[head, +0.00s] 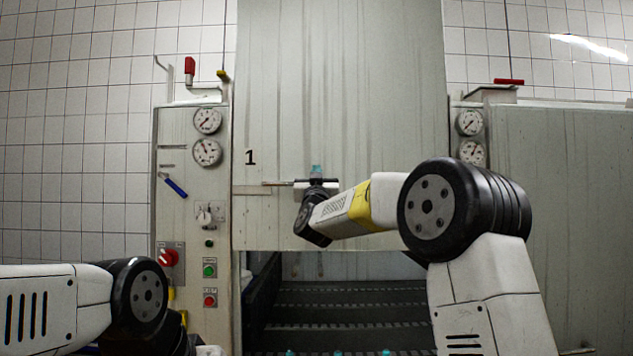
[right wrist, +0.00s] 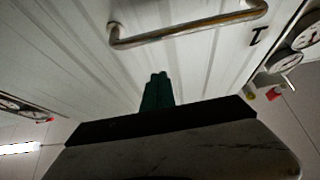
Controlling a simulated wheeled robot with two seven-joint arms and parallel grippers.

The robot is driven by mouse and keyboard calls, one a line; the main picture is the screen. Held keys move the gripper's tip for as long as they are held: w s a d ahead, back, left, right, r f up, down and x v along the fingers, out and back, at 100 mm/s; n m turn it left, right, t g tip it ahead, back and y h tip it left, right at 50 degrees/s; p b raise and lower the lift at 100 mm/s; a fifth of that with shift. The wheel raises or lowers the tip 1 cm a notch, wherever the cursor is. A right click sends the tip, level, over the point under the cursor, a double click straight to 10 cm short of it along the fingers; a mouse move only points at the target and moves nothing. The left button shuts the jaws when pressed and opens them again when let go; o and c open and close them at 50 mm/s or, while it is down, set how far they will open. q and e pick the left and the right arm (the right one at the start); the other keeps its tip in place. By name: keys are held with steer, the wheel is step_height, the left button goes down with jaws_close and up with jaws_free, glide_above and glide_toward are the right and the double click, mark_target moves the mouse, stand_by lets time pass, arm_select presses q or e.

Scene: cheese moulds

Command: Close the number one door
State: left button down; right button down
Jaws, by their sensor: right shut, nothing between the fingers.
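The number one door (head: 340,90) is a tall pale metal panel marked with a black 1. Its lower edge hangs above a dark opening (head: 345,295), so the opening below is uncovered. A metal bar handle (head: 277,183) runs across the door's lower part; it also shows in the right wrist view (right wrist: 190,30). My right gripper (head: 316,171) is at the door front by the handle, partly hidden by its own wrist. In the right wrist view its green fingers (right wrist: 158,90) are together and empty, apart from the handle. My left arm enters low at left; its fingers are not seen.
A control panel (head: 192,230) with gauges, a red knob and green and red buttons stands left of the door. More gauges (head: 470,123) and a wide grey panel (head: 565,200) are at right. Small teal things (head: 337,352) show at the bottom edge.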

steer(key=shift+w+f, duration=0.35)
steer(key=shift+w, duration=0.3)
steer(key=shift+w+f, duration=0.4)
steer(key=shift+w, duration=0.2)
steer(key=shift+w+f, duration=0.35)
steer(key=shift+w, duration=0.3)
steer(key=shift+f, duration=0.1)
